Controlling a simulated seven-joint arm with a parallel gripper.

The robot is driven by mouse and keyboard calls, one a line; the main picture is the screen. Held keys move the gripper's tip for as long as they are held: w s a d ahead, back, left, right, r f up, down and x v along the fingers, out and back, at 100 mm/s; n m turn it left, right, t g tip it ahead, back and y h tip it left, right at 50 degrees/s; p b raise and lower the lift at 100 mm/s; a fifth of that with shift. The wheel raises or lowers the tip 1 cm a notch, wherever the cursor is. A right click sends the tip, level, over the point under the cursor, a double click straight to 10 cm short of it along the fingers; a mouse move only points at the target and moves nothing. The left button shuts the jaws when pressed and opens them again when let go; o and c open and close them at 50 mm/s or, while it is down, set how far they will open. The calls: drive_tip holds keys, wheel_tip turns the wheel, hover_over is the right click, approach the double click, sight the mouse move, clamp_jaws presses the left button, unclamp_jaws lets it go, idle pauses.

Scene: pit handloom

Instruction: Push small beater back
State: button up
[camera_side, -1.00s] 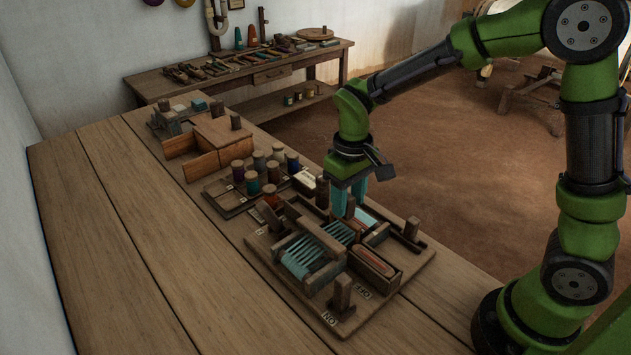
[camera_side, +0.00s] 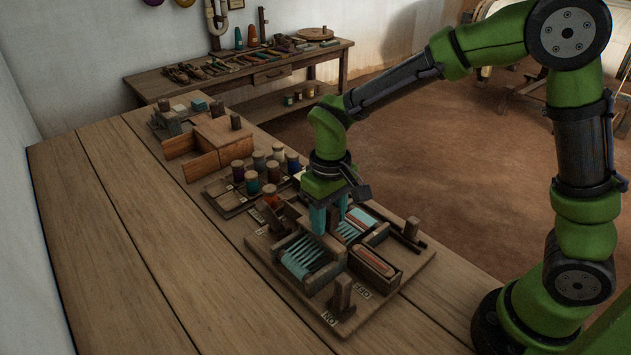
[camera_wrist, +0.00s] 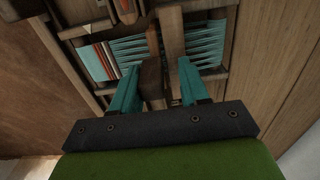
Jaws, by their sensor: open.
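The small loom (camera_side: 290,290) sits on its wooden base, with pale teal threads (camera_side: 303,258) on one side and striped teal and red cloth (camera_side: 357,224) on the other. The beater (camera_wrist: 152,80) looks like the wooden upright between my fingers, beside a crossbar (camera_wrist: 172,40) over the threads. My gripper (camera_side: 329,219) is open, its teal fingers low over the middle of the loom. In the wrist view my gripper (camera_wrist: 159,92) straddles the wood, with its right finger close to a wooden block. I cannot tell whether either finger touches. The fingers hide much of the beater in the side view.
A narrow box with a red-brown piece (camera_side: 374,262) stands at the loom's near right. A wooden post (camera_side: 343,293) stands by the ON and OFF labels. A rack of spools (camera_side: 252,183) and a wooden box (camera_side: 205,150) lie beyond. The left tabletop (camera_side: 120,230) is clear.

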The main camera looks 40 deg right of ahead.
drive_tip(key=shift+a, duration=0.35)
drive_tip(key=shift+d, duration=0.1)
drive_tip(key=shift+d, duration=0.35)
drive_tip(key=shift+o, duration=0.8)
drive_tip(key=shift+r, duration=0.1)
drive_tip(key=shift+r, duration=3.15)
